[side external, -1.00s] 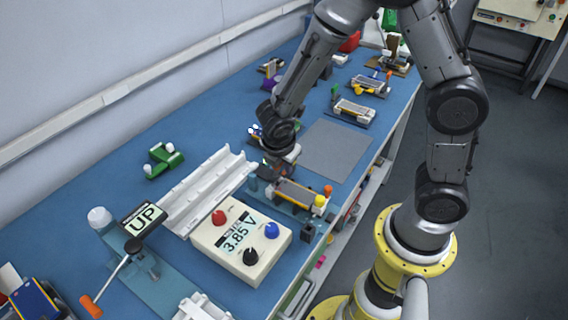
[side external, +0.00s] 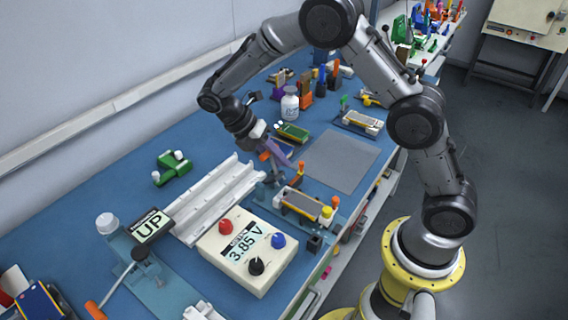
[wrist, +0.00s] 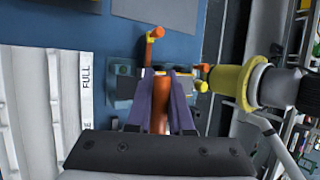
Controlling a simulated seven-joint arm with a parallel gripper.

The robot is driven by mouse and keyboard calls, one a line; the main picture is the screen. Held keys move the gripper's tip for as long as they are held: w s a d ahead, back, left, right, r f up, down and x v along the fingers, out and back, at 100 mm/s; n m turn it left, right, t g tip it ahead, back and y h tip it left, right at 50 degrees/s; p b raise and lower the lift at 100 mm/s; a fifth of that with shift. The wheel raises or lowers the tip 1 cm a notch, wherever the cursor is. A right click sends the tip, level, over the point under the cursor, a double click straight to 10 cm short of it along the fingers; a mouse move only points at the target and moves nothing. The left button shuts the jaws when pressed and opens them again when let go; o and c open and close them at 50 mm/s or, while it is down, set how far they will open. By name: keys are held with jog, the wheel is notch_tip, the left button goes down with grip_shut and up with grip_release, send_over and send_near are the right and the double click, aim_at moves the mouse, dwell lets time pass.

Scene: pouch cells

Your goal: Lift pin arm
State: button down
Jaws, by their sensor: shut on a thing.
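My gripper (side external: 275,155) has purple fingers and hangs over the far left end of the teal cell fixture (side external: 330,222). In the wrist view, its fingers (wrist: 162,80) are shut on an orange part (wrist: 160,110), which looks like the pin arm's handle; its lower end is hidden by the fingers. Another orange-ended lever (wrist: 156,34) stands ahead of the fingers, and it also shows in the side view (side external: 302,168). A pouch cell (side external: 302,204) lies in the fixture. A yellow knob (side external: 326,212) and an orange knob (side external: 335,201) stand at its near right end.
A meter (side external: 243,250) reading 3.85 V and a white ribbed tray (side external: 213,200) stand close to the fixture. A sign (side external: 150,226) reads UP. A white bottle (side external: 290,104) and a green-topped piece (side external: 293,132) stand behind my gripper. The grey mat (side external: 340,160) is clear.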

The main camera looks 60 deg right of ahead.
jog(key=shift+w+r, duration=0.15)
jog(key=shift+w, duration=0.3)
jog(key=shift+w+r, duration=0.15)
jog(key=shift+w, duration=0.75)
jog(key=shift+w+r, duration=0.1)
jog(key=shift+w, duration=0.8)
jog(key=shift+d, duration=0.1)
jog(key=c, duration=1)
grip_release()
jog(key=shift+o, duration=1)
jog(key=shift+s+f, duration=0.15)
jog(key=shift+f, duration=0.05)
jog(key=v, duration=1.4)
jog(key=shift+f, duration=0.1)
